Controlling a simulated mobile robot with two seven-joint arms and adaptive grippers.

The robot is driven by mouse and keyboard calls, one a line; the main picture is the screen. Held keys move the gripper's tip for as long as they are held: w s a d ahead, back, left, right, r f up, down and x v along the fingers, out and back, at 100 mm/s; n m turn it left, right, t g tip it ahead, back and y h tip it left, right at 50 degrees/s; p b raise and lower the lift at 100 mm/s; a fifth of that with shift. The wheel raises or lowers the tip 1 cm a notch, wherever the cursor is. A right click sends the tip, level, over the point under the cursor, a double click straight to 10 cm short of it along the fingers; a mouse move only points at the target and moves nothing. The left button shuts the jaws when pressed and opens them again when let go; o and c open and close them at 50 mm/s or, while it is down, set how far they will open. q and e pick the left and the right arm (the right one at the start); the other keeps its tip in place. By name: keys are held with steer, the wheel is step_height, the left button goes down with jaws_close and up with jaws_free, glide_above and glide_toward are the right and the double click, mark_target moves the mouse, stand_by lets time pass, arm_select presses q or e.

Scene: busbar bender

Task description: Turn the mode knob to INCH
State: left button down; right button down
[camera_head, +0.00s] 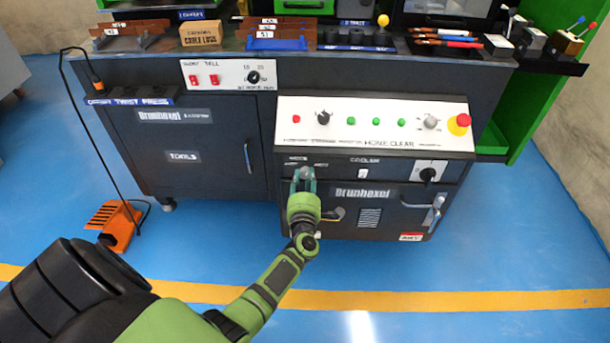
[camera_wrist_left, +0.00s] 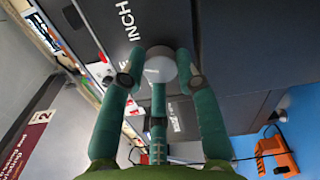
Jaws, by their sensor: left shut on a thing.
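The mode knob (camera_wrist_left: 160,68) is a round light-grey knob on the dark cabinet front. In the wrist view the green fingers of my left gripper (camera_wrist_left: 158,82) close around it, and the label INCH (camera_wrist_left: 126,20) stands beside it. In the head view the left gripper (camera_head: 304,181) is at the same knob (camera_head: 306,172), below the white control panel. The gripper is shut on the knob and covers part of it. Which label the knob points to cannot be told. My right gripper is not in view.
The white control panel (camera_head: 372,137) above carries coloured buttons, knobs and a red emergency button (camera_head: 463,119). A cooler switch (camera_head: 362,174) and a rotary switch (camera_head: 428,174) sit to the right. An orange foot pedal (camera_head: 115,222) stands on the open blue floor at left.

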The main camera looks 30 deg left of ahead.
arm_select(q)
steer(key=shift+w+d+r+m+p, duration=0.15)
steer(key=shift+m+p, duration=0.05)
steer(key=shift+m, duration=0.4)
steer(key=shift+w+d+r+m+p, duration=0.1)
steer(key=shift+r+m+p, duration=0.1)
steer(key=shift+m, duration=0.4)
steer(key=shift+d+f+m, duration=0.1)
steer(key=shift+f+m, duration=0.05)
steer(key=shift+m, duration=0.75)
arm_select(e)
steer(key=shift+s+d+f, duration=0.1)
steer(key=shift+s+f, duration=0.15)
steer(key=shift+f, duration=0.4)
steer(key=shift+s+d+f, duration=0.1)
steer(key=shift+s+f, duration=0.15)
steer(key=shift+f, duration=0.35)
arm_select(q)
steer(key=c, duration=0.9)
jaws_free()
steer(key=shift+f, duration=0.15)
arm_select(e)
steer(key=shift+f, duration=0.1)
arm_select(q)
steer(key=shift+s, duration=0.15)
